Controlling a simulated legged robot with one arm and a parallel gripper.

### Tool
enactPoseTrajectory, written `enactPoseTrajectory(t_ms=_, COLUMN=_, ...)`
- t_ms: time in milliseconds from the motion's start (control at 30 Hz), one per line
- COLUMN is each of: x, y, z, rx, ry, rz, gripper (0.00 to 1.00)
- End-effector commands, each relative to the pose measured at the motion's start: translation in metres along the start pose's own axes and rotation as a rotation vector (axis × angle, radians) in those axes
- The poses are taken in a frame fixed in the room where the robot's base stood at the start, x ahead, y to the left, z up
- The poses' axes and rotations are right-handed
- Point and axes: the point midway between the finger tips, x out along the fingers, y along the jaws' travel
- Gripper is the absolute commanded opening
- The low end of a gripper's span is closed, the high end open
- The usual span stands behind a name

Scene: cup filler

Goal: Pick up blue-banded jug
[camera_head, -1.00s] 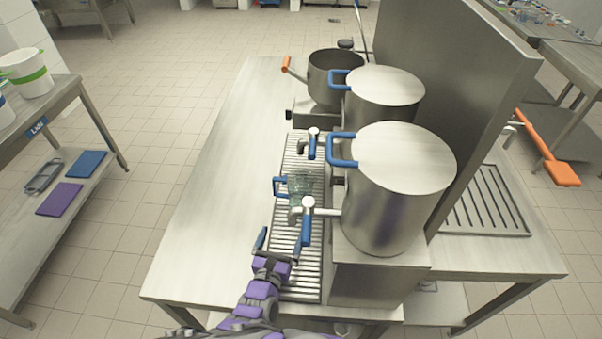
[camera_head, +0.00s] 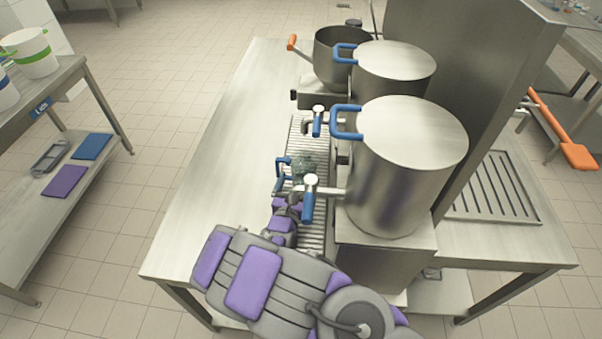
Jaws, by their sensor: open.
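A clear jug with a blue handle (camera_head: 305,164) stands on the slatted drip grate (camera_head: 316,234), beside the tap of the near pot. I cannot make out a band on it. My gripper (camera_head: 287,187) is open at the near side of its handle. My arm reaches up from the bottom of the view and hides the front of the grate. The fingertips and handle overlap in the picture, so I cannot tell whether they touch. A white tub with some blue on it (camera_head: 5,93) is cut off at the left edge.
The near lidded pot (camera_head: 408,165) and its blue-levered tap (camera_head: 309,199) stand close right of the gripper. Another lidded pot (camera_head: 393,72) and an open pot (camera_head: 331,58) stand behind. The steel counter (camera_head: 222,160) left of the grate is clear.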

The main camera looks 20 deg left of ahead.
Motion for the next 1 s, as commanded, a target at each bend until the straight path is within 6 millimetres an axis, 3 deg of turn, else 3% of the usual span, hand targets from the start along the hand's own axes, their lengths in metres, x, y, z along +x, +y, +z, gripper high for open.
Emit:
enactPoseTrajectory(t_ms=400, x=0.047, y=0.006, z=-0.002, rx=-0.001, ry=0.003, rz=-0.002, gripper=1.0)
enactPoseTrajectory(t_ms=700, x=0.05, y=0.003, z=0.001, rx=-0.002, ry=0.002, rz=0.0, gripper=1.0)
enactPoseTrajectory(t_ms=1000, x=0.05, y=0.004, z=0.001, rx=-0.003, ry=0.002, rz=0.0, gripper=0.72)
